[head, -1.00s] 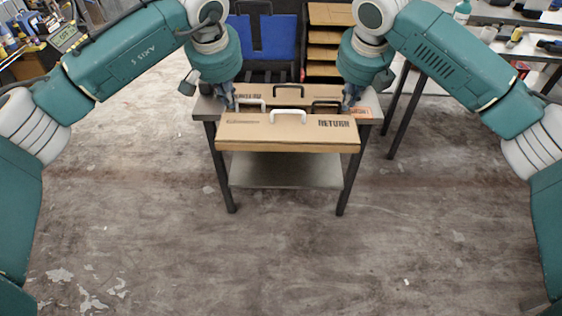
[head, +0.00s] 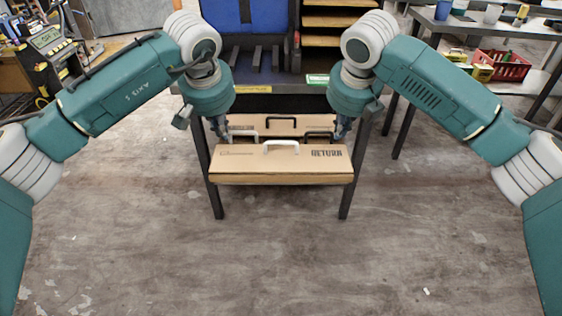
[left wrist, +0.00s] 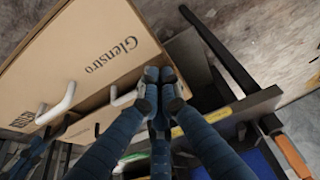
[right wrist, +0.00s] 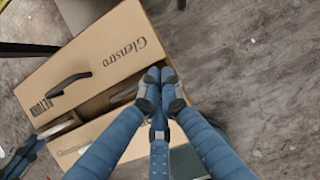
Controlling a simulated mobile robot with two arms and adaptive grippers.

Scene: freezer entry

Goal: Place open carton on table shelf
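The open cardboard carton (head: 240,165) is held level between my grippers, with a front and a rear flap spread out and a narrow opening between them. It has white and black handles and "RETURN" print. It also shows in the left wrist view (left wrist: 95,60) and the right wrist view (right wrist: 100,55). My left gripper (head: 224,132) is shut on its left end, my right gripper (head: 340,131) on its right end. The carton is below the top of the dark-legged table (head: 280,102), in front of and between the legs. It hides the lower shelf, so contact cannot be told.
A blue bin (head: 252,32) and a wooden sorter (head: 340,20) stand on the table top above the carton. A table leg (head: 357,185) stands close to the carton's right end. A side table at right carries a red basket (head: 508,66). The front floor is clear.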

